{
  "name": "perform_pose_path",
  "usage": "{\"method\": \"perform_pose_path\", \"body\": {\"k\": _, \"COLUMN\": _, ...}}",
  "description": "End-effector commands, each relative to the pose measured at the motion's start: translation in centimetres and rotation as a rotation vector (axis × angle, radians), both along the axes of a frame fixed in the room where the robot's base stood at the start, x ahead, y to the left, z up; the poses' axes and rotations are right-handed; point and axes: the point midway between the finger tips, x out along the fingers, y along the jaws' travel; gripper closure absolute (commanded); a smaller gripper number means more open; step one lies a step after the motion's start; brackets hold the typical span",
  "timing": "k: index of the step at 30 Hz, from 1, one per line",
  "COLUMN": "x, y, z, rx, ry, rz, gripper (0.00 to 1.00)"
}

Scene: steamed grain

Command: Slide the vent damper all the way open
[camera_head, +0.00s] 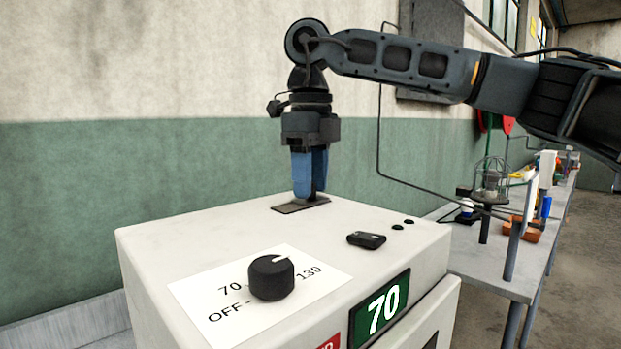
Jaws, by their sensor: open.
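The vent damper (290,206) is a dark flat plate on the top of the white steamer cabinet (190,236), near its back edge. My gripper (310,190) points straight down over it, with blue fingers at the plate. The fingers hide part of the damper and whatever stands up from it. The jaws are open; I cannot tell whether they touch the damper or straddle a tab on it. How far the damper is open cannot be told from this view.
A black knob (271,277) stands at the cabinet's front on a label with OFF, 70 and 130. A small black piece (366,240) lies on top at right. The green display (382,308) reads 70. A cluttered bench (510,270) stands right; a wall rises behind.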

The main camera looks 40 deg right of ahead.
Motion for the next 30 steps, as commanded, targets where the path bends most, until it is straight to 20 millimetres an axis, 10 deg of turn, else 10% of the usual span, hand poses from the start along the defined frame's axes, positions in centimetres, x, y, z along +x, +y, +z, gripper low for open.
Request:
{"method": "perform_pose_path", "body": {"k": 8, "x": -0.01, "y": 0.03, "z": -0.25, "rx": 0.0, "ry": 0.0, "rz": 0.001, "gripper": 0.56}}
{"method": "perform_pose_path", "body": {"k": 22, "x": 0.0, "y": 0.04, "z": -0.22, "rx": 0.001, "ry": -0.001, "rz": 0.001, "gripper": 0.99}}
{"method": "perform_pose_path", "body": {"k": 30, "x": 0.0, "y": 0.05, "z": -0.21, "rx": 0.001, "ry": -0.001, "rz": 0.001, "gripper": 1.0}}
